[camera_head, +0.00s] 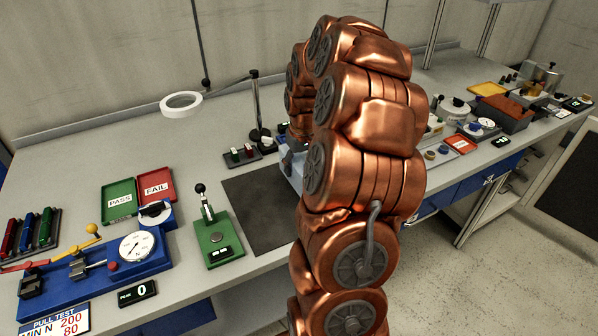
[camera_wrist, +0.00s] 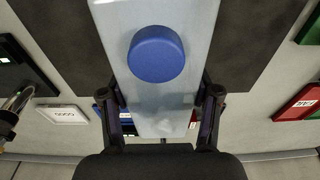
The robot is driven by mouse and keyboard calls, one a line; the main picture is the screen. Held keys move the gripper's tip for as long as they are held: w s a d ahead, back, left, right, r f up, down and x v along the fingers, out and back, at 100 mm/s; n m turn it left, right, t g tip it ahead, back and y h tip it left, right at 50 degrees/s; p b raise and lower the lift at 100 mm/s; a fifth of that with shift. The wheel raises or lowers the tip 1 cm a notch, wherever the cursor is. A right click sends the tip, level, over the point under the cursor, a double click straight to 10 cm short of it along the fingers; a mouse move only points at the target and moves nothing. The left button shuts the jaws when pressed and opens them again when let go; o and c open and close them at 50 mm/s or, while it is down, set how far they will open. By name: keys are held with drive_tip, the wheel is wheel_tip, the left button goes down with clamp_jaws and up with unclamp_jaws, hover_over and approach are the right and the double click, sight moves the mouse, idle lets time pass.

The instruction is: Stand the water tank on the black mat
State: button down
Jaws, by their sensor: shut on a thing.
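The water tank is a pale, translucent box with a round blue cap (camera_wrist: 156,54). In the wrist view the tank (camera_wrist: 160,112) lies between the two fingers of my gripper (camera_wrist: 161,98), which is shut on it. The black mat (camera_head: 250,205) lies on the bench in the head view, partly hidden by my copper arm. It also shows on both sides of the tank in the wrist view (camera_wrist: 62,35). A small pale blue part of the tank (camera_head: 291,171) shows left of my arm, over the mat. I cannot tell whether it touches the mat.
A green press stand (camera_head: 215,240) is at the mat's left edge. A small dark block with buttons (camera_head: 242,154) and a magnifier lamp (camera_head: 181,104) stand behind the mat. PASS (camera_head: 119,201) and FAIL (camera_head: 157,186) trays and a blue pull tester (camera_head: 100,262) are further left.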

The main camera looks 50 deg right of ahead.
drive_tip(key=shift+f+p, duration=0.85)
drive_tip(key=shift+f, duration=0.85)
drive_tip(key=shift+f, duration=0.2)
drive_tip(key=shift+c, duration=1.2)
unclamp_jaws()
drive_tip(key=r+b, duration=0.1)
drive_tip(key=r, duration=0.3)
drive_tip(key=s+r+b, duration=0.1)
drive_tip(key=r, duration=0.3)
drive_tip(key=r+b, duration=0.1)
drive_tip(key=r, duration=0.3)
drive_tip(key=shift+s+a+r+b, duration=0.15)
drive_tip(key=shift+a+b, duration=0.15)
drive_tip(key=shift+b, duration=0.1)
